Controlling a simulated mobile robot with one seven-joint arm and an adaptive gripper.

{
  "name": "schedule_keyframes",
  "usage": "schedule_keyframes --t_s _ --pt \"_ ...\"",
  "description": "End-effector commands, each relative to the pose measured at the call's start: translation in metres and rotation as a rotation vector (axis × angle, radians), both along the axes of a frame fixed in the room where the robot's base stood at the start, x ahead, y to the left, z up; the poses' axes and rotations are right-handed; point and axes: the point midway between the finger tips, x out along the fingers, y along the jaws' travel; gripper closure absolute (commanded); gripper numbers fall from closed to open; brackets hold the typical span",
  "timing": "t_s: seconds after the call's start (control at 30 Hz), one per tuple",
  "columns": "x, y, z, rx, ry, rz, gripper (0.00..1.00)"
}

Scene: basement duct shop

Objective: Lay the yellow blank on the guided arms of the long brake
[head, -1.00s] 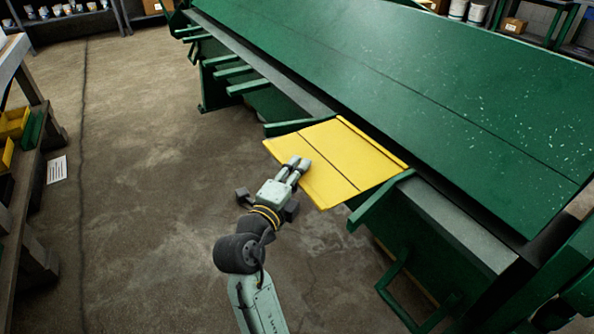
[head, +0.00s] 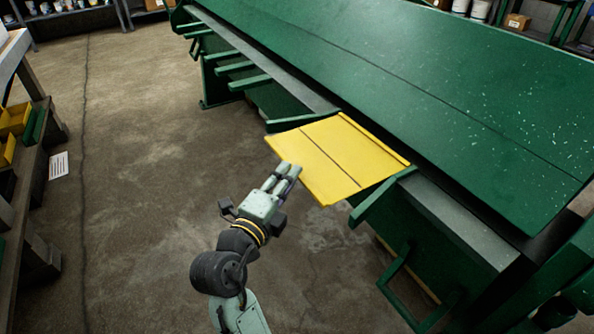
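The yellow blank (head: 335,160) is a flat sheet with dark lines across it and a raised strip along its far right edge. It lies across two green guided arms of the long brake (head: 430,90). One arm (head: 290,123) shows at its upper left, the other (head: 378,200) at its lower right. The blank's far edge is against the brake's grey front ledge, and its near edge overhangs toward me. My gripper (head: 287,171) is at the near left edge of the blank, its two fingers slightly apart with nothing seen between them. Whether a fingertip touches the edge cannot be told.
More green arms (head: 250,83) stick out along the brake to the upper left. A green handle frame (head: 400,290) hangs below the brake at the lower right. A bench with yellow bins (head: 14,118) stands at the left.

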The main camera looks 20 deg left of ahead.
Motion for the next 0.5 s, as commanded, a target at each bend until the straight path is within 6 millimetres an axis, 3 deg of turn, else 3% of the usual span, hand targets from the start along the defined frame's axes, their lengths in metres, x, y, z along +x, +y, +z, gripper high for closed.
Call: schedule_keyframes --t_s 0.2,0.5 --pt "-0.042 0.003 0.002 -0.002 0.002 0.004 0.73" --pt "-0.061 0.003 0.002 -0.001 -0.001 -0.001 0.73"
